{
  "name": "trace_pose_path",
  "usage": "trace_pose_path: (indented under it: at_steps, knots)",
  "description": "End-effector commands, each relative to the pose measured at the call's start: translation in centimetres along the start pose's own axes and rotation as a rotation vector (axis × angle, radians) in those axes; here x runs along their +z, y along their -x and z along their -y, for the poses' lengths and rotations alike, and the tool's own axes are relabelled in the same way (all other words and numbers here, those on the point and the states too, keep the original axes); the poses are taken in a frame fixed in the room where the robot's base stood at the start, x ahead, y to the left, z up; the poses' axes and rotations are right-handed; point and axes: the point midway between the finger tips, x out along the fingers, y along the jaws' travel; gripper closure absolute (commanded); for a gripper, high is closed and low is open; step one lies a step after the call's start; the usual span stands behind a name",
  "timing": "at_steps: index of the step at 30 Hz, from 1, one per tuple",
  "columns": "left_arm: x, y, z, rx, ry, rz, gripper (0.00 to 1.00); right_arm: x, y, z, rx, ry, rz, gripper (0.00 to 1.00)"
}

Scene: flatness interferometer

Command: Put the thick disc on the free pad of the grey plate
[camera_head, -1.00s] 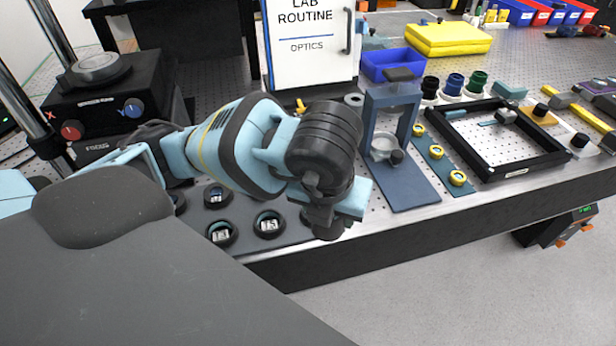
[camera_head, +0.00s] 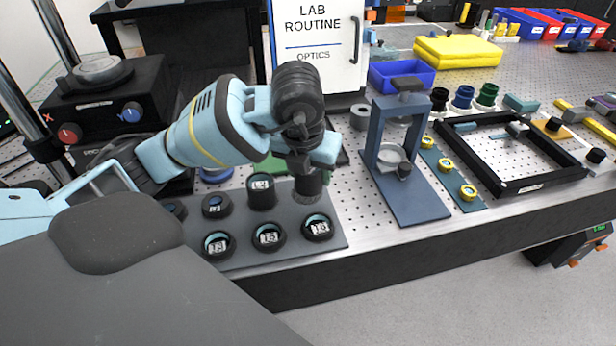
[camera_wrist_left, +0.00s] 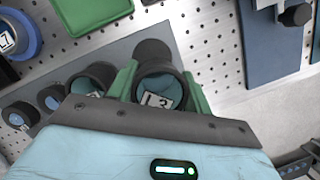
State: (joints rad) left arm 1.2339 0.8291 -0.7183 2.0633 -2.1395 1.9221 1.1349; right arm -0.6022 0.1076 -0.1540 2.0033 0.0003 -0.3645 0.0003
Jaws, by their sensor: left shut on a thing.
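My left gripper (camera_head: 312,170) is shut on a thick dark disc (camera_head: 309,186), seen between its green fingers in the left wrist view (camera_wrist_left: 160,92) with a label that looks like L3. The grey plate (camera_head: 338,240) lies below it. In the wrist view a bare dark round pad (camera_wrist_left: 152,50) shows just beyond the held disc, at the right end of the back row. In the head view the gripper and disc hide this pad. Whether the disc touches the plate is unclear. My right gripper is not in view.
A tall disc labelled L2 (camera_head: 262,191) stands just left of the held one. Low discs (camera_head: 268,236) fill the front row. A blue-grey stand (camera_head: 402,150) is to the right, with bare perforated table between. A blue ring (camera_wrist_left: 18,32) lies behind the plate.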

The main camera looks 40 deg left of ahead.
Motion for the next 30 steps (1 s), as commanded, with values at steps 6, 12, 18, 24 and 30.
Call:
trace_pose_path:
  at_steps: [6,12,18,24,30]
  knots:
    - [0.6,-0.2,-0.4,-0.002,-0.001,0.001,0.82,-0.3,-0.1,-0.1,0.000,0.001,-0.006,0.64]
    - [1.6,-1.1,-1.3,0.000,0.000,-0.002,0.82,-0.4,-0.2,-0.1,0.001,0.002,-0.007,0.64]
    - [0.8,-3.6,-1.2,-0.001,-0.001,0.001,0.82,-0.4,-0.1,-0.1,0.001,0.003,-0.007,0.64]
    - [0.7,-4.0,-1.1,-0.001,-0.001,0.002,0.82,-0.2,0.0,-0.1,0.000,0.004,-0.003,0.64]
    - [0.6,-4.2,-1.1,-0.001,-0.001,0.001,0.82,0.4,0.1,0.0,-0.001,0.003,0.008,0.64]
